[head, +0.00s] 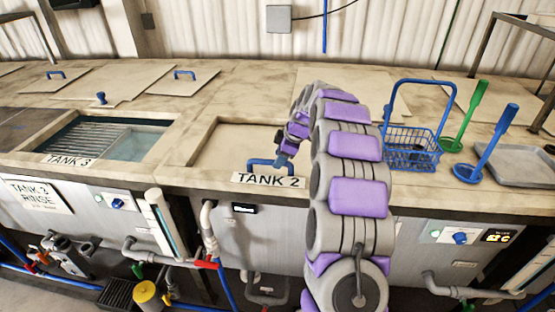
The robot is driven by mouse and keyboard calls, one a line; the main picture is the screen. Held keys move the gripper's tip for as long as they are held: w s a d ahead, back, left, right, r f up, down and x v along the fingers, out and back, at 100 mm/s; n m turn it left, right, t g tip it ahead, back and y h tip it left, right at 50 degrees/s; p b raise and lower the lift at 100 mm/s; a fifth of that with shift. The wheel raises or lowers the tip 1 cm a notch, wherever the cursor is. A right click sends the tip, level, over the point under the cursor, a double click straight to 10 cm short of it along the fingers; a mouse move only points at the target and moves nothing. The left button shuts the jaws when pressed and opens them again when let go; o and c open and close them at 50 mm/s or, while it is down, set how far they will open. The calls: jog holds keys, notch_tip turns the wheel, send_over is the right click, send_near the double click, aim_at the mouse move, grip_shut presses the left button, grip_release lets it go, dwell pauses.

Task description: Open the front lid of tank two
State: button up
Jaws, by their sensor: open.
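Tank two's front lid (225,147) is a beige panel lying in its recess, flat as far as I can see, behind the TANK 2 label (268,180). Its blue handle (262,163) is at the lid's front right. My gripper (284,160) is at the right end of this handle, with its jaws open. The picture does not show clearly whether the jaws touch the handle or straddle it. My grey and purple arm hides the right part of the lid and its surroundings.
Tank three (115,140) stands open at the left. A blue wire basket (410,148), a green ladle (464,115), a blue ladle (487,148) and a grey tray (515,165) are on the counter at right. Back lids with blue handles lie behind.

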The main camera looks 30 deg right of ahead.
aim_at(265, 164)
jog(key=shift+w+a+f, duration=0.1)
jog(key=shift+f, duration=0.15)
jog(key=a, duration=0.4)
jog(key=shift+a+r, duration=0.15)
jog(key=shift+r, duration=0.1)
jog(key=shift+c, duration=0.7)
jog(key=d, duration=0.3)
jog(key=shift+d+f, duration=0.1)
jog(key=shift+f, duration=0.15)
jog(key=c, duration=0.5)
jog(key=shift+w+d, duration=0.1)
jog(key=shift+d, duration=0.1)
jog(key=shift+c, duration=0.5)
jog(key=shift+a, duration=0.1)
grip_shut()
jog(key=shift+a+r, duration=0.2)
jog(key=shift+a, duration=0.5)
